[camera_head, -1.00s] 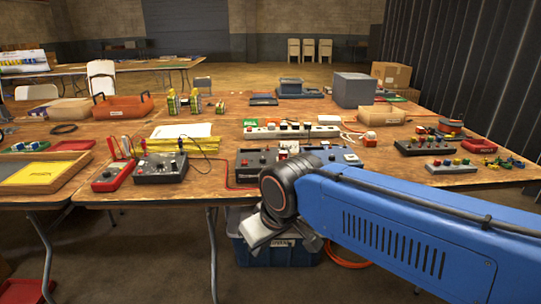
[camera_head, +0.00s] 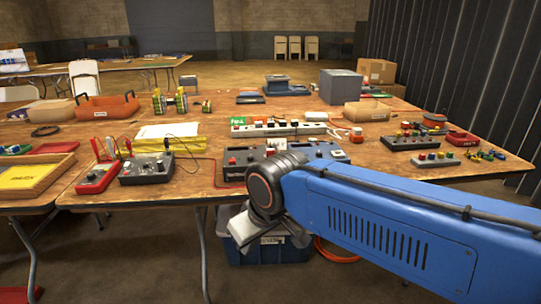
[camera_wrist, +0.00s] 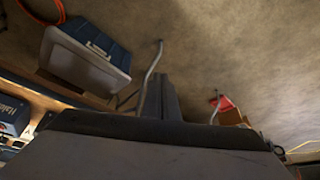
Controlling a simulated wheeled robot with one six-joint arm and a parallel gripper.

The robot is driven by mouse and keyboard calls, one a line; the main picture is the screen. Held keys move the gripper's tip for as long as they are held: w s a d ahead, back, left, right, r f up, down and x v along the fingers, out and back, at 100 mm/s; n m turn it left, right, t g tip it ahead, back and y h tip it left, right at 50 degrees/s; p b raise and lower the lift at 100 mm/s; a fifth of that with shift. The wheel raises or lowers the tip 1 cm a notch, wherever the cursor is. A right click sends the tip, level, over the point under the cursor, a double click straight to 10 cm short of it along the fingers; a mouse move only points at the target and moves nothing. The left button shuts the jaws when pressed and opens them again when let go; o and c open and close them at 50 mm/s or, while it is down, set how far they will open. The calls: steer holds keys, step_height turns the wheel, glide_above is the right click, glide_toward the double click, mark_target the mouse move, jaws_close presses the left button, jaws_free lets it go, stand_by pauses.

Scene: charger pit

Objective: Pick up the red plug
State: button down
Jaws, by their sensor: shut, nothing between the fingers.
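A small red-orange and white piece (camera_head: 356,136) lies on the wooden table, right of the white socket strip (camera_head: 270,129); it may be the red plug, but it is too small to tell. Red bits also show on the dark control panel (camera_head: 240,163).
A blue bin (camera_head: 265,252) stands under the table and also shows in the wrist view (camera_wrist: 88,60). A red meter (camera_head: 97,177), a dark power unit (camera_head: 146,170) and an orange tray (camera_head: 105,106) stand at left. Cluttered boards (camera_head: 408,142) stand at right.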

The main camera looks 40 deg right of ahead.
steer(key=c, duration=2.5)
jaws_free()
steer(key=o, duration=0.6)
steer(key=shift+r, duration=0.1)
steer(key=shift+c, duration=0.2)
steer(key=o, duration=0.4)
steer(key=w+d+r+m, duration=0.1)
steer(key=r, duration=0.1)
steer(key=w+d+r+m, duration=0.1)
steer(key=w+r+m, duration=0.1)
steer(key=w+d+r+m+g, duration=0.1)
steer(key=w+r, duration=0.1)
steer(key=r, duration=0.1)
steer(key=shift+w+m, duration=0.15)
steer(key=shift+m, duration=0.25)
step_height(320, 180, up, 19)
steer(key=m+g, duration=0.4)
steer(key=m, duration=1.6)
glide_above(271, 149)
step_height(271, 149, down, 17)
steer(key=shift+a+f, duration=0.1)
steer(key=shift+a, duration=0.05)
